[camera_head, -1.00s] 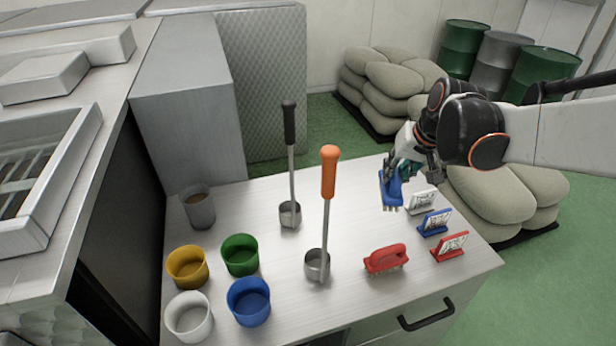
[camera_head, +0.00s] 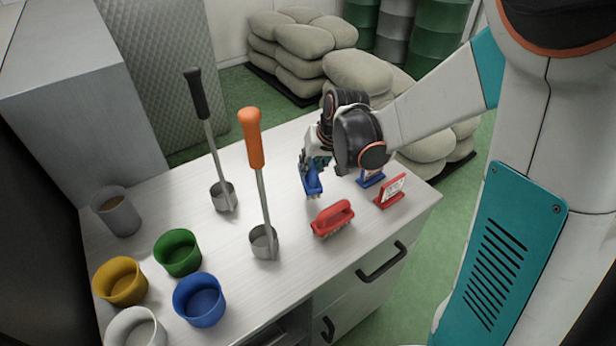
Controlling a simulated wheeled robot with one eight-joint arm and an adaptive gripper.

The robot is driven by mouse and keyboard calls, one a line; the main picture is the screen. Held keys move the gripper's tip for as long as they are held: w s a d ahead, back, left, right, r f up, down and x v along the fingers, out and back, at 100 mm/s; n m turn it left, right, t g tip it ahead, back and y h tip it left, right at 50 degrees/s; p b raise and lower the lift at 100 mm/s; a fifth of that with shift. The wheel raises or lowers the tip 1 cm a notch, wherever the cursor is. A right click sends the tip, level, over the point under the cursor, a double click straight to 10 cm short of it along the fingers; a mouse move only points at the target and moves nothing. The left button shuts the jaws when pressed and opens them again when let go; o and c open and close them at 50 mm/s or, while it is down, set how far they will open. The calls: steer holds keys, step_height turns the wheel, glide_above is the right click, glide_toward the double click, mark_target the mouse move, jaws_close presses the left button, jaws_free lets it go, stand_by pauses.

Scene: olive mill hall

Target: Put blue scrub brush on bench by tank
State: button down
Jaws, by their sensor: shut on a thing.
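The blue scrub brush (camera_head: 313,184) hangs in my gripper (camera_head: 312,165), bristles down, at the right part of the bench (camera_head: 340,258), behind the red scrub brush. My gripper is shut on its upper part, and my wrist hides some of the grip. I cannot tell whether the bristles touch the bench top. I cannot make out the tank for certain in this view.
Orange-handled (camera_head: 254,140) and black-handled (camera_head: 197,95) ladles stand left. Several cups, including a blue one (camera_head: 199,299), fill the left side. Sacks (camera_head: 300,45) lie behind.

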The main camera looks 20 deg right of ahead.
steer(key=shift+f+b, duration=0.7)
steer(key=shift+f, duration=1.8)
steer(key=shift+f, duration=0.15)
steer(key=c, duration=1.4)
jaws_free()
steer(key=shift+c, duration=0.2)
